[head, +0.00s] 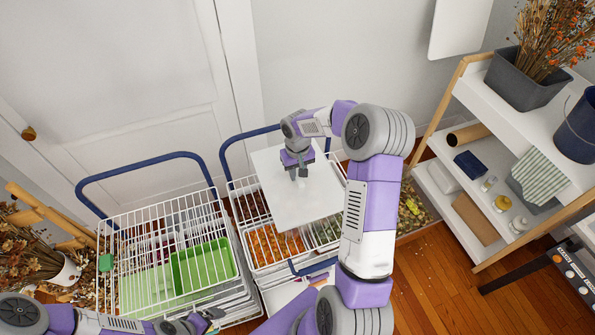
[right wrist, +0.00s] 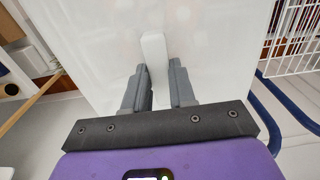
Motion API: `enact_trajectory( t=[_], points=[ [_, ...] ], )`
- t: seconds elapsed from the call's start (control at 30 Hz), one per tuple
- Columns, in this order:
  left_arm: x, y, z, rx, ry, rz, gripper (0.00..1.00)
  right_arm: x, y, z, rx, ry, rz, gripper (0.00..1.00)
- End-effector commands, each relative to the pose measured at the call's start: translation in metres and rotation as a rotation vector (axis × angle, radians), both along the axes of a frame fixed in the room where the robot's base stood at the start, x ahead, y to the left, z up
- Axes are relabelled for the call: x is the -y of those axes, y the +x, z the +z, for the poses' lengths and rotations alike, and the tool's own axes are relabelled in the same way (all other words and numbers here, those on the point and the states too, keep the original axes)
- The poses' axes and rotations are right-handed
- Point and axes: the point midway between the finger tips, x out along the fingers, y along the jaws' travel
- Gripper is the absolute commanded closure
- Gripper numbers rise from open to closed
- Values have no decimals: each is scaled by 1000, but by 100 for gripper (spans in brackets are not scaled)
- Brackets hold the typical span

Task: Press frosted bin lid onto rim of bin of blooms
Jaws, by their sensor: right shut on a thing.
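The frosted bin lid (head: 290,208) is a pale, flat square panel. My right gripper (head: 302,174) is shut on its upright handle. The right wrist view shows the white handle (right wrist: 154,60) between the two grey fingers, with the lid (right wrist: 105,60) spread beyond. The lid is over the right wire basket and hides much of it. Orange blooms (head: 268,246) show in a bin below the lid's lower left edge; its rim is mostly hidden. I cannot tell whether lid and bin touch. My left gripper (head: 208,318) is low at the bottom edge, its jaws unclear.
The right wire basket (head: 240,205) has a blue handle bar (head: 235,143). The left wire basket (head: 125,225) holds a green bin (head: 205,268). A shelf (head: 480,190) with several items stands at right. Wooden floor (head: 430,275) is open in front of it.

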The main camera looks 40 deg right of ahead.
Motion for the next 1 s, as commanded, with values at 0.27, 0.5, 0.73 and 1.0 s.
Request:
enact_trajectory(
  t=[0.27,0.5,0.73,1.0],
  points=[
    [0,0,-1,0,0,0,0,0,0,-1,0,0,0,66],
    [0,0,-1,0,0,0,0,0,0,-1,0,0,0,45],
    [0,0,-1,0,0,0,0,0,0,2,1,0,0,45],
    [0,0,-3,0,0,0,0,0,1,44,4,-2,0,45]
  ],
)
